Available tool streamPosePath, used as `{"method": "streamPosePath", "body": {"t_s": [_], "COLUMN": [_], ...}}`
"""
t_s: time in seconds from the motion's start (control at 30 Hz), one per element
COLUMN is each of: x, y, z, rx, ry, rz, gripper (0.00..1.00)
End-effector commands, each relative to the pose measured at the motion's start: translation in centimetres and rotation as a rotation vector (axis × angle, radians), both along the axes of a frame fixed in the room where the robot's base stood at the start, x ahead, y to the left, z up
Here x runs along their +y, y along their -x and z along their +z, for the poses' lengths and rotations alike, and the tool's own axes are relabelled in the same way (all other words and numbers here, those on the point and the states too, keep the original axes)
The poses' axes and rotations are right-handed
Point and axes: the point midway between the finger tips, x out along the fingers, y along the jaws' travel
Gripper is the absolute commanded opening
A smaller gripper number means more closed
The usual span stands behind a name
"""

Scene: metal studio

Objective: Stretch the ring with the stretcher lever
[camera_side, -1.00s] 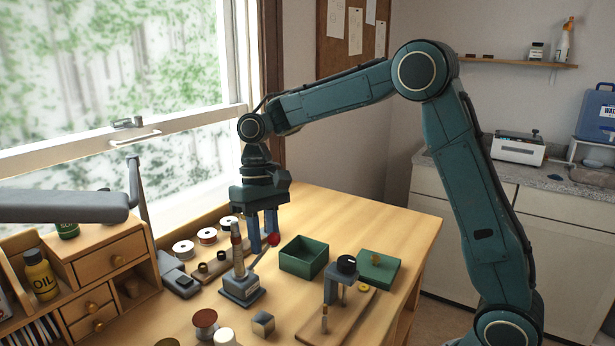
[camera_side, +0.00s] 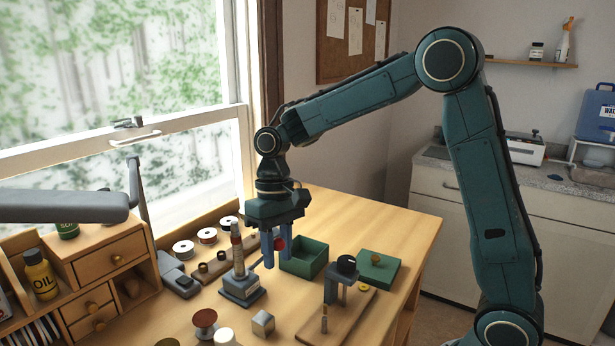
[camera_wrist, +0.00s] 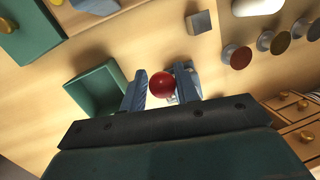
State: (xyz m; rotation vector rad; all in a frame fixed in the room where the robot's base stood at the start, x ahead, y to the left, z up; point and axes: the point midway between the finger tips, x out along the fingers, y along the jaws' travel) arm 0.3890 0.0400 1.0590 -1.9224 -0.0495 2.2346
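The ring stretcher stands on the bench with a grey base (camera_side: 242,291) and an upright banded post (camera_side: 237,246). Its lever ends in a red ball knob (camera_side: 280,243). My gripper (camera_side: 276,262) points down just right of the post, with its blue fingers either side of the knob. In the wrist view the knob (camera_wrist: 162,84) lies between the two fingers (camera_wrist: 160,88), close to both. The fingers stand apart and look open around it; firm contact cannot be made out. A separate ring on the post is too small to tell. The lever's rod is mostly hidden by the fingers.
An open green box (camera_side: 304,262) is close right of my gripper. A metal cube (camera_side: 263,323) and spools (camera_side: 205,322) stand in front. The bench's back right is clear.

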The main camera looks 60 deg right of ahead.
Motion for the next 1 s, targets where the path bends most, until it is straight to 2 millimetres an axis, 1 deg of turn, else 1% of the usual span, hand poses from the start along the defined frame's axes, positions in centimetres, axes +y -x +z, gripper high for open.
{"method": "streamPosePath", "body": {"t_s": [0.3,1.0], "x": [0.0,-0.1], "y": [1.1,2.7], "z": [-1.1,-3.6], "rx": [-0.125,-0.380], "ry": [0.001,0.003], "rz": [0.000,-0.002], "gripper": [0.29,0.29]}}
